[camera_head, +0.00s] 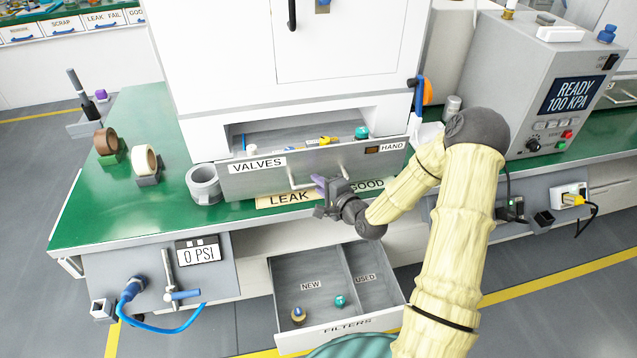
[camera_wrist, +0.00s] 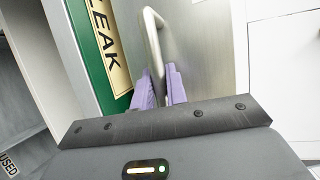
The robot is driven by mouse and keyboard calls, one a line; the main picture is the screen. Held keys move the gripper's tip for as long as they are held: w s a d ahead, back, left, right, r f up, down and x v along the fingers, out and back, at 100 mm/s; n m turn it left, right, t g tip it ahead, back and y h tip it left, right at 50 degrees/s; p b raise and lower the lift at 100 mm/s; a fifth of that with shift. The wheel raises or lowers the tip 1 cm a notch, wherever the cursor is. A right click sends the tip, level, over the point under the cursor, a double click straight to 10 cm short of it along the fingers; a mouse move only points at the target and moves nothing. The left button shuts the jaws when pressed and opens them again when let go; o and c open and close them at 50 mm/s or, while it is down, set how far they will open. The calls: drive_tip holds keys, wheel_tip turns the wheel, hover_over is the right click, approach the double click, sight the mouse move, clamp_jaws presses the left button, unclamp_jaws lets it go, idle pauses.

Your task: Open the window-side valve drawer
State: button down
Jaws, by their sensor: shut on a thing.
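The grey valve drawer (camera_head: 232,183), labelled VALVES on the left and HAND on the right, stands partly pulled out under the white cabinet. Small coloured parts show inside it. Its bar handle (camera_head: 302,186) runs along the middle of the front. My gripper (camera_head: 321,185) is at the handle from the front, with its purple fingers shut around the bar. In the wrist view the handle (camera_wrist: 154,38) rises from between the purple fingertips (camera_wrist: 161,86). The gripper hides part of the bar.
A lower FILTERS drawer (camera_head: 345,330) stands open below, with NEW and USED compartments. A LEAK/GOOD strip (camera_head: 290,199) lies on the green bench (camera_head: 120,215) under the valve drawer. Tape rolls (camera_head: 146,160) stand at left; a grey press controller (camera_head: 535,90) stands at right.

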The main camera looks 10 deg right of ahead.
drive_tip(key=c, duration=1.4)
unclamp_jaws()
drive_tip(key=p+v, duration=0.7)
drive_tip(key=v, duration=1)
drive_tip(key=shift+d, duration=0.15)
drive_tip(key=shift+s+r, duration=0.1)
